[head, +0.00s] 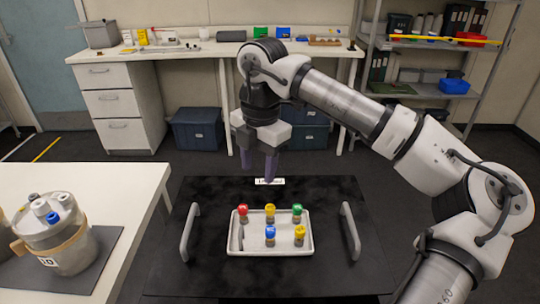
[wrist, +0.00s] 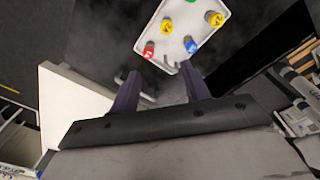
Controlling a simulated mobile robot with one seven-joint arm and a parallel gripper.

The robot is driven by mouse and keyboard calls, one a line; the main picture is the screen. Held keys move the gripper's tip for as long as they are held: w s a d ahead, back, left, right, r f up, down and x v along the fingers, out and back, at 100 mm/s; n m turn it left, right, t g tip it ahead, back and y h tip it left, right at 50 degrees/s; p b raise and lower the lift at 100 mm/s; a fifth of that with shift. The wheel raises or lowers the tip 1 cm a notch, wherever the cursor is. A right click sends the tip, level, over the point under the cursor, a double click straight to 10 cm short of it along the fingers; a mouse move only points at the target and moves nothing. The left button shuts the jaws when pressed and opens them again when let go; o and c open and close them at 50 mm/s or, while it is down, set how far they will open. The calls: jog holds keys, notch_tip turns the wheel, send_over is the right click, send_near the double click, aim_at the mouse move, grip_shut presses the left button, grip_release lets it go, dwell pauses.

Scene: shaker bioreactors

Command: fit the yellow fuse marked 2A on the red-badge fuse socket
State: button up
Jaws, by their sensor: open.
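A white tray (head: 254,251) on a black tabletop holds several upright coloured fuses. One yellow fuse (head: 270,212) stands in the back row between a red one and a green one. Another yellow fuse (head: 300,235) stands front right, beside a blue one. Both yellows also show in the wrist view, one near the tray's middle (wrist: 167,25) and one at the right (wrist: 215,18); their marks are too small to read surely. My gripper (head: 258,166) is open and empty, above and behind the tray; its fingers (wrist: 160,72) show apart in the wrist view. I cannot make out a red-badge socket.
Handles (head: 188,232) and (head: 350,230) rise either side of the tray. A grey vessel (head: 70,256) with white and blue caps stands on the left white table (head: 115,185). A back bench and shelves stand farther off.

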aim_at(270, 207)
jog(key=shift+m+h, duration=0.4)
jog(key=shift+m, duration=0.1)
jog(key=f+p, duration=0.1)
jog(key=f, duration=0.3)
jog(key=d+f, duration=0.1)
jog(key=f, duration=0.4)
jog(key=d+f+p, duration=0.1)
jog(key=f, duration=0.3)
jog(key=shift+w+d+f+p, duration=0.2)
jog(key=shift+w+f+p, duration=0.1)
jog(key=shift+w+f, duration=0.05)
grip_shut()
jog(key=shift+r, duration=0.3)
jog(key=shift+r, duration=0.35)
jog(key=shift+r, duration=0.15)
